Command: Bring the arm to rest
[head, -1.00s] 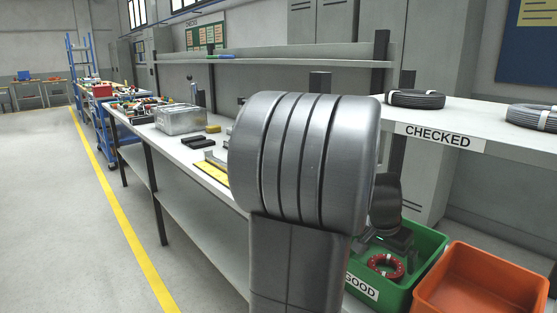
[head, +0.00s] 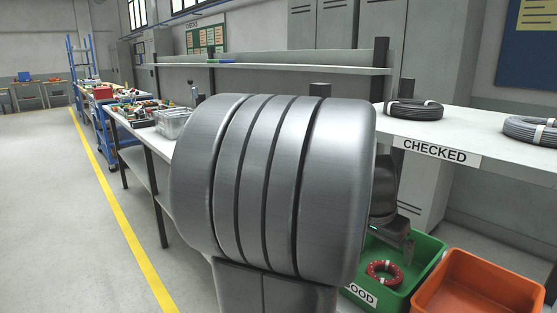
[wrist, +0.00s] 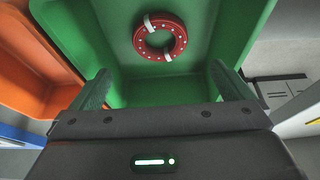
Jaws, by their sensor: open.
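My gripper (wrist: 160,74) is open and empty in the wrist view, its two fingers wide apart over the green GOOD bin (wrist: 90,35). A red ring (wrist: 161,37) with white bands lies in that bin, apart from the fingers. In the head view my arm's large grey joint fills the middle. Part of my gripper (head: 404,243) shows behind it, above the green bin (head: 428,262) and near the red ring (head: 384,273). The fingertips are hard to make out there.
An orange bin (head: 483,284) stands right of the green one. The CHECKED shelf (head: 470,127) holds dark coils (head: 414,109) above the bins. The workbench (head: 139,157) with a clear box (head: 172,124) runs behind my arm. The floor at left is open.

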